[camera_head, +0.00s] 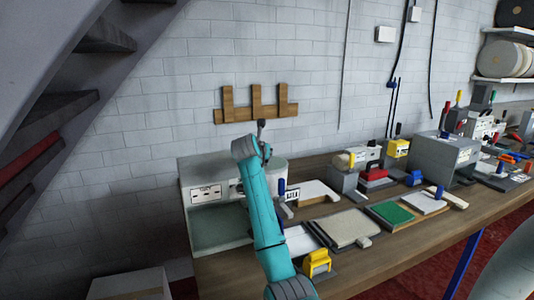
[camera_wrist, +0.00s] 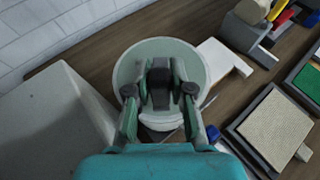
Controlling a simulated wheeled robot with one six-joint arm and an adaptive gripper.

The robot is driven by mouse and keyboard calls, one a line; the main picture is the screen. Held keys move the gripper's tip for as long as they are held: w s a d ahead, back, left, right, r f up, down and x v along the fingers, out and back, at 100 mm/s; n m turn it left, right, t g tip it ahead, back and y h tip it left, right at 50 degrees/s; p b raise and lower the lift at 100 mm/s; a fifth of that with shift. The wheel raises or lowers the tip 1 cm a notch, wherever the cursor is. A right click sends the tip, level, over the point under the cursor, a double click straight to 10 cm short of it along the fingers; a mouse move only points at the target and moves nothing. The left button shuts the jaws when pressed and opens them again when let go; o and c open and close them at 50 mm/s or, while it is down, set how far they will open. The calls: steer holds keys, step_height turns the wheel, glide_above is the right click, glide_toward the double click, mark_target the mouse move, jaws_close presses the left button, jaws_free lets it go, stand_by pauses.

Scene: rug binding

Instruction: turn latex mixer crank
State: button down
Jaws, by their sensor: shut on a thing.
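The latex mixer stands at the left end of the workbench, with a pale grey-green body (camera_head: 207,215) and a round pale green top. In the wrist view that round top (camera_wrist: 150,55) lies under my gripper (camera_wrist: 160,95). My gripper's two fingers stand on either side of a dark upright piece, which looks like the crank grip (camera_wrist: 160,80), and are shut on it. The crank arm below is hidden by the grip and fingers. In the head view my teal arm reaches up in front of the mixer and hides most of the gripper and crank.
A white brick wall with a wooden peg rack (camera_head: 255,105) is behind the mixer. To its right are a blue-handled lever (camera_head: 281,188), a beige mat tray (camera_head: 348,228), a green pad (camera_head: 394,213) and a yellow block (camera_head: 317,261). A grey staircase is at left.

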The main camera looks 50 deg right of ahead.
steer(key=m+g, duration=0.1)
steer(key=w+m+g, duration=0.1)
steer(key=m+g, duration=0.1)
steer(key=w+m+g, duration=0.1)
steer(key=g, duration=0.1)
steer(key=shift+w+a+h, duration=0.1)
steer(key=shift+a+h, duration=0.1)
steer(key=shift+h, duration=0.2)
steer(key=shift+w+m+g, duration=0.25)
steer(key=shift+m+g, duration=0.3)
steer(key=shift+w+m+g, duration=0.2)
steer(key=shift+m+g, duration=0.35)
steer(key=shift+w+d+m+g+y, duration=0.1)
steer(key=shift+w+m+g+y, duration=0.1)
steer(key=shift+m+g, duration=0.3)
steer(key=shift+w+d+m+g+y, duration=0.1)
steer(key=shift+w+m+g+y, duration=0.1)
steer(key=shift+m+g, duration=0.25)
steer(key=c, duration=1)
jaws_free()
steer(key=v, duration=1.2)
steer(key=shift+f, duration=0.15)
steer(key=shift+a, duration=0.1)
steer(key=shift+c, duration=0.3)
